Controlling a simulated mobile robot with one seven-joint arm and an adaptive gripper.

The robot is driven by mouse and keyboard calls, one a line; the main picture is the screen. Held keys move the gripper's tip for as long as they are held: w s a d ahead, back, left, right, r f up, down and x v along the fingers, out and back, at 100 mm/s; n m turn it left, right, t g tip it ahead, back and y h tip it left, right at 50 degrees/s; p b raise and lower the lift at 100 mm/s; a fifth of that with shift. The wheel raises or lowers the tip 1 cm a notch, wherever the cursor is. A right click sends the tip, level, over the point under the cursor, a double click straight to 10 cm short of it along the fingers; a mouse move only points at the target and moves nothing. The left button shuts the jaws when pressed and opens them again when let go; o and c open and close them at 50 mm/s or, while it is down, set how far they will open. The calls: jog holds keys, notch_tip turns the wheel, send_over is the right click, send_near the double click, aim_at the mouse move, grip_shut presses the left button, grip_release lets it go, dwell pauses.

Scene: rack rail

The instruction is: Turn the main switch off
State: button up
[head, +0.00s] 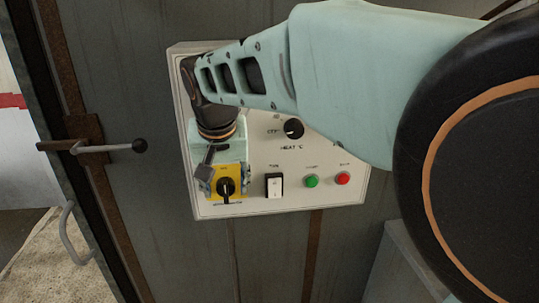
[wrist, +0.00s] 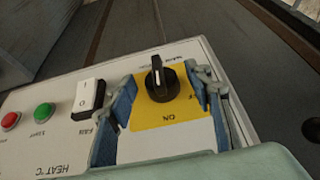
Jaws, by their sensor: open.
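The main switch (head: 226,189) is a black rotary knob on a yellow plate, at the lower left of the control panel. In the wrist view the knob (wrist: 160,80) stands lengthwise up and down the picture, and the plate's "ON" label is upside down below it. My gripper (head: 222,178) is in front of the yellow plate. In the wrist view my open gripper (wrist: 166,88) has one finger on each side of the knob, with visible gaps. The right finger covers part of the plate's edge. I cannot tell how deep the fingertips reach.
The panel (head: 275,207) also carries a white rocker switch (head: 274,186), a green button (head: 312,181), a red button (head: 343,178) and a heat knob (head: 293,128). A door lever (head: 115,147) sticks out at the left. My arm covers the panel's upper part.

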jog(key=shift+w+f, duration=0.25)
jog(key=shift+f, duration=0.3)
jog(key=shift+c, duration=0.3)
jog(key=c, duration=1.1)
